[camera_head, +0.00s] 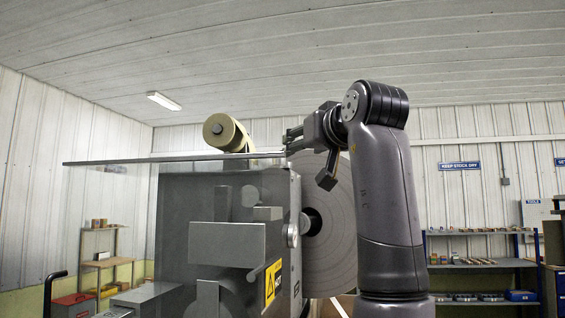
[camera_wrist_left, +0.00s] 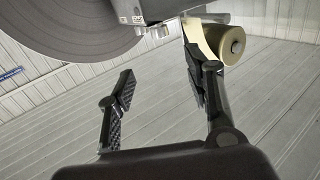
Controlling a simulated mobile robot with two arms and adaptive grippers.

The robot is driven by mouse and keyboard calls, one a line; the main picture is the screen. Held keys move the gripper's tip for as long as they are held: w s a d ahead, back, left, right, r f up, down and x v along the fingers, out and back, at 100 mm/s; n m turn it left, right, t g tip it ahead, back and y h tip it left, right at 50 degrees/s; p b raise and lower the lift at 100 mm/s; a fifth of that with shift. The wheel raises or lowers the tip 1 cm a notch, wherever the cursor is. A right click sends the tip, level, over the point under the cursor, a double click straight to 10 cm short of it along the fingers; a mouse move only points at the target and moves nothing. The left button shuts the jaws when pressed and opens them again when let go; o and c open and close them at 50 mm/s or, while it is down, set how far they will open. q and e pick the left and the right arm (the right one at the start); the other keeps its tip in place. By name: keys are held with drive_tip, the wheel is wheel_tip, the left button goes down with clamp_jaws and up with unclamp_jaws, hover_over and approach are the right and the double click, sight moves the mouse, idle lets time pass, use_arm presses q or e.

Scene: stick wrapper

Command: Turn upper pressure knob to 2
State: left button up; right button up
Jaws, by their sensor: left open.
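A small round grey part (camera_head: 292,236) shows on the machine's right edge, and small metal parts (camera_wrist_left: 138,18) show at the top of the left wrist view. My left gripper (camera_head: 290,140) is beside the machine's top, near the beige roll (camera_head: 226,132). In the left wrist view its two fingers (camera_wrist_left: 160,93) are apart with nothing between them. My right gripper is not in view.
A large grey disc (camera_head: 335,225) stands behind the arm, right of the machine; it also fills the upper left of the wrist view (camera_wrist_left: 80,25). The beige roll is close to one finger in the wrist view (camera_wrist_left: 212,42). Shelves (camera_head: 480,262) stand at the right wall.

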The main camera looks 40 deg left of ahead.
sight(279, 163)
use_arm(q)
drive_tip(key=p+x, duration=0.7)
drive_tip(key=x, duration=0.8)
drive_tip(key=shift+w+a, duration=0.15)
drive_tip(key=shift+a, duration=0.15)
clamp_jaws()
drive_tip(key=shift+g, duration=0.3)
drive_tip(key=shift+w+d+r+n+g+y, duration=0.1)
drive_tip(key=shift+n+g+y, duration=0.25)
drive_tip(key=shift+n+g, duration=0.35)
drive_tip(key=shift+w+d+r+n+g+y, duration=0.15)
drive_tip(key=shift+n+g+y, duration=0.25)
drive_tip(key=shift+g, duration=0.45)
drive_tip(key=shift+w+a+f+n+g+y, duration=0.1)
drive_tip(key=shift+n+g+y, duration=0.15)
drive_tip(key=shift+n+g, duration=0.95)
drive_tip(key=shift+g, duration=0.35)
